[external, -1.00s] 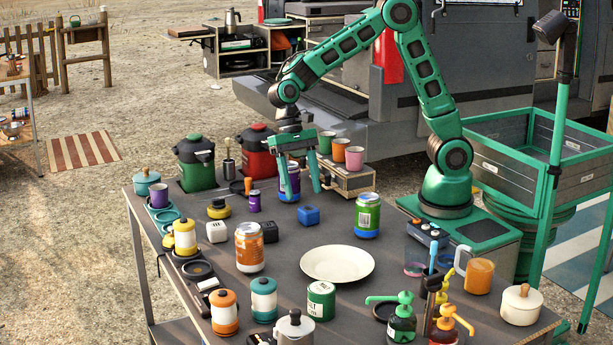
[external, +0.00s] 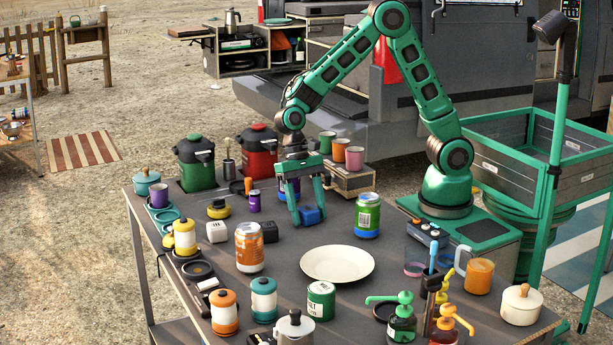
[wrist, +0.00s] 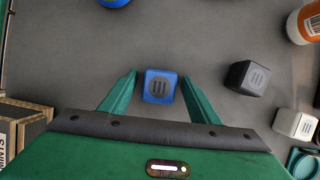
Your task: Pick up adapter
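The adapter is most likely one of the small cubes with a dark round face and slots; the frames do not label it. The blue cube (external: 312,215) sits on the grey table, and in the wrist view the blue cube (wrist: 160,86) lies between my fingertips. My gripper (external: 304,217) is open and low over the table, its fingers on either side of the blue cube with small gaps. It also shows in the wrist view (wrist: 160,82). A black cube (wrist: 246,78) and a white cube (wrist: 296,124) stand apart to the right there.
An orange can (external: 249,248) and a green-blue can (external: 367,215) stand on either side. A white plate (external: 337,264) lies in front. A wooden box (external: 348,180) with cups is behind. The table (external: 290,243) is bare just in front of the blue cube.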

